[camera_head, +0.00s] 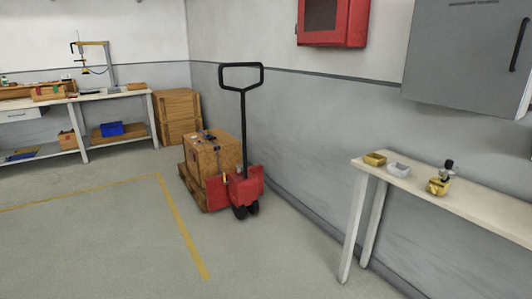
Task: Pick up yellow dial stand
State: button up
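A small yellow item with a dark upright part on top (438,184), which looks like the yellow dial stand, stands on the narrow white table (480,205) at the right. It is small in the picture, so its details are hard to make out. A low yellow tray or box (374,159) lies at the left end of the same table, with a pale grey tray (398,169) between the two. My gripper is not in view.
A red pallet jack (262,183) with a wooden crate (215,155) stands by the wall. A workbench (100,95) is at the far left. A grey cabinet (462,55) hangs above the white table. The floor (110,240) in front is clear.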

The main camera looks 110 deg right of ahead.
aim_at(443, 184)
jog(key=k+z, duration=0.2)
jog(key=z, duration=0.3)
jog(key=k+l+z, duration=0.1)
jog(key=z, duration=0.35)
jog(key=k+l+z, duration=0.2)
jog(key=z, duration=0.3)
jog(key=k+l+z, duration=0.1)
jog(key=k+l, duration=0.35)
jog(key=l, duration=0.2)
jog(key=k+l+z, duration=0.25)
jog(key=k+l, duration=0.2)
jog(key=l, duration=0.3)
